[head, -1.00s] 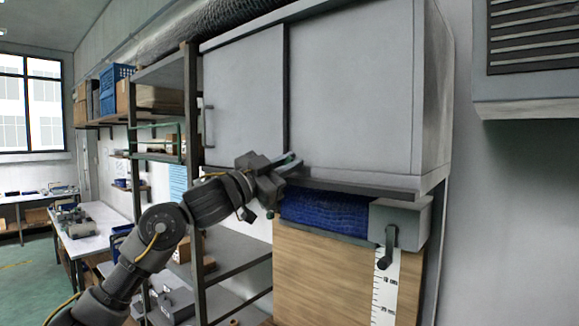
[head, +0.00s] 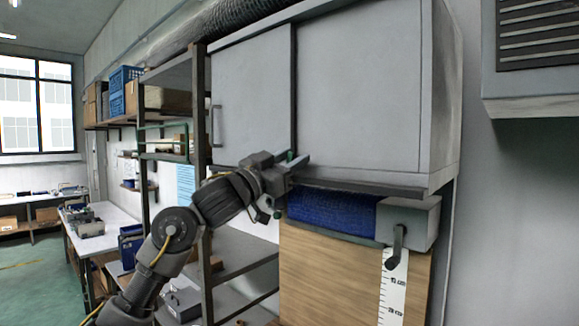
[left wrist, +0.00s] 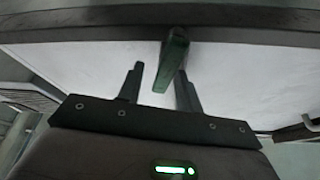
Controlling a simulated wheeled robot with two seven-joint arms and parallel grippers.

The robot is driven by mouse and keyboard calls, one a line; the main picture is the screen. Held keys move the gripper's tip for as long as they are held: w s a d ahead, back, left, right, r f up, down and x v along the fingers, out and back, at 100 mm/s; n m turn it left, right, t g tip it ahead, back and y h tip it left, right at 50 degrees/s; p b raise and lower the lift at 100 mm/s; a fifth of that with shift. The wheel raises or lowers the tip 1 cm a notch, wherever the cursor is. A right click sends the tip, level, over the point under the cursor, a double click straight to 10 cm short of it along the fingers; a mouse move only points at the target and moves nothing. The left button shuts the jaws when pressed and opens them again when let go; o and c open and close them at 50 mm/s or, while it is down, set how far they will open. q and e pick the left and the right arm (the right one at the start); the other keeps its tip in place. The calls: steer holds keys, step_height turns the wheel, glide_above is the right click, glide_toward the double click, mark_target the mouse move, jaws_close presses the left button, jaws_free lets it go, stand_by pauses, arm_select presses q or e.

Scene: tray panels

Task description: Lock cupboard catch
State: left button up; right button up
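The grey wall cupboard (head: 360,90) has two door panels. Its catch is a small dark green lever (left wrist: 174,58) at the cupboard's lower edge in the left wrist view. A bit of green, likely the same catch (head: 290,156), shows by my gripper in the head view. My left gripper (head: 300,167) is at the bottom edge of the cupboard, near the seam between the panels. In the left wrist view its two fingers (left wrist: 160,68) are apart, with the lever between them, nearer the right finger. Whether either finger touches the lever cannot be told. My right gripper is out of view.
Below the cupboard are a blue cloth roll (head: 330,212), a grey box with a dark crank (head: 398,240) and a wooden board (head: 325,275). A metal shelf rack (head: 201,120) stands to the left. A vent box (head: 530,85) hangs at the right.

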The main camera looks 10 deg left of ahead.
arm_select(q)
steer(key=m, duration=0.1)
steer(key=m+g, duration=0.1)
steer(key=m, duration=0.1)
steer(key=m+g+h+p, duration=0.1)
steer(key=m, duration=0.1)
steer(key=shift+s+d+f, duration=0.15)
steer(key=shift+s+d, duration=0.15)
steer(key=shift+d, duration=0.1)
steer(key=w+f+b+v, duration=0.1)
steer(key=f+b+v, duration=0.1)
steer(key=b+v, duration=0.7)
steer(key=w+a+f+n+y, duration=0.2)
steer(key=w+f, duration=0.1)
steer(key=f, duration=0.8)
steer(key=w+a+f+n+y, duration=0.1)
steer(key=w+f+n+y, duration=0.1)
steer(key=f, duration=1)
steer(key=w+a+f+n+t+y, duration=0.1)
steer(key=w+a+f+n+y, duration=0.1)
steer(key=w+f, duration=0.4)
step_height(320, 180, down, 5)
steer(key=shift+w+a+f+n+y+b, duration=0.2)
steer(key=shift+a+n+y+b, duration=0.15)
steer(key=shift+n, duration=0.55)
